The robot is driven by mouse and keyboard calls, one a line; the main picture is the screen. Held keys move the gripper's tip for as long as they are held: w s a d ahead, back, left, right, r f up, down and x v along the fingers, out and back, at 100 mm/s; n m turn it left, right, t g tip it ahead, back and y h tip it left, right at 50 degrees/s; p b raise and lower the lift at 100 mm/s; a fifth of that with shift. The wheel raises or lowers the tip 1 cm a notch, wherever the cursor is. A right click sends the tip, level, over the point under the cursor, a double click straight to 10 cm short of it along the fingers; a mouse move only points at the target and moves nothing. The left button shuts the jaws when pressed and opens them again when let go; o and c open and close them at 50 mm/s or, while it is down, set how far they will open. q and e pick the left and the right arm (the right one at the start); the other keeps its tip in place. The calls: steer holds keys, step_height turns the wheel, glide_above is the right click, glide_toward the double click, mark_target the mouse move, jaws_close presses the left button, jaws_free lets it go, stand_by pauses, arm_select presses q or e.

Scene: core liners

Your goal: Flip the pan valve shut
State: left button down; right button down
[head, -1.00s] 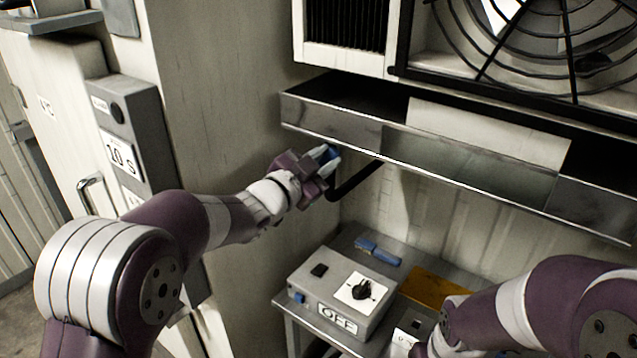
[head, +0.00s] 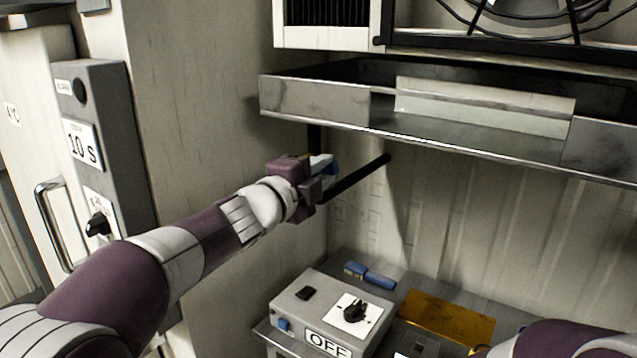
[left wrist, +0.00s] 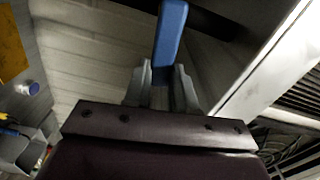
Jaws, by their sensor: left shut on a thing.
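The pan valve's blue lever (left wrist: 170,42) stands between the fingers of my left gripper (left wrist: 163,82) in the left wrist view, and the gripper is shut on it. A black pipe (head: 358,178) runs beside the gripper under the pan. The valve body is mostly hidden by the gripper. Of my right arm only a link shows at the lower right; its gripper is out of the frame.
Below stands a bench with a grey box marked OFF (head: 328,312), a blue tool (head: 370,275) and an orange plate (head: 447,318). A grey panel marked 10 S (head: 98,140) and a door handle (head: 50,222) are at the left. A fan unit (head: 505,18) is above the pan.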

arm_select(q)
steer(key=shift+f+m+b, duration=0.5)
steer(key=shift+m+b, duration=0.2)
steer(key=c, duration=0.9)
jaws_free()
steer(key=b+v, duration=0.1)
steer(key=v, duration=1.1)
steer(key=shift+s+a+b, duration=0.15)
steer(key=shift+s+b, duration=0.15)
